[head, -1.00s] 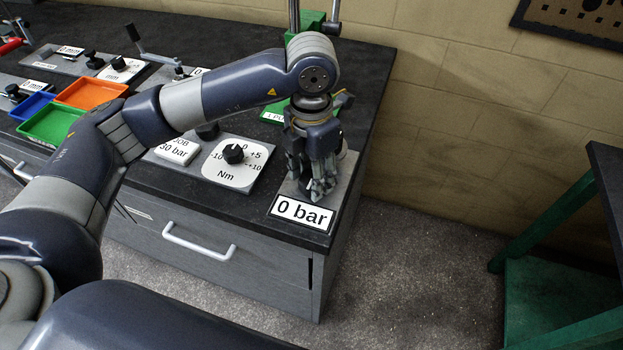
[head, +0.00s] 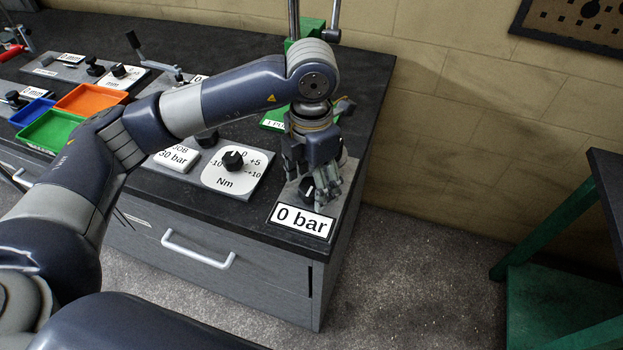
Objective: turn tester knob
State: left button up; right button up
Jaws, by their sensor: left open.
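The tester (head: 343,196) is a grey plate at the right front corner of the dark bench, with a white label reading "0 bar" (head: 300,220). Its black knob (head: 306,190) with a white pointer mark shows partly behind and between the fingers of my left gripper (head: 318,192). My left gripper points down over the tester with its fingers apart, close around or just beside the knob; I cannot tell whether they touch it. My right gripper is not in view.
Left of the tester is a plate with a black knob (head: 233,160) on an Nm dial and a "30 bar" label (head: 174,157). An orange tray (head: 92,98) and a green tray (head: 50,131) lie farther left. A green stand (head: 305,42) rises behind my left arm.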

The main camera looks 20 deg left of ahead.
aim_at(312, 186)
pick_arm(q)
notch_tip(312, 186, up, 12)
dwell(0.5)
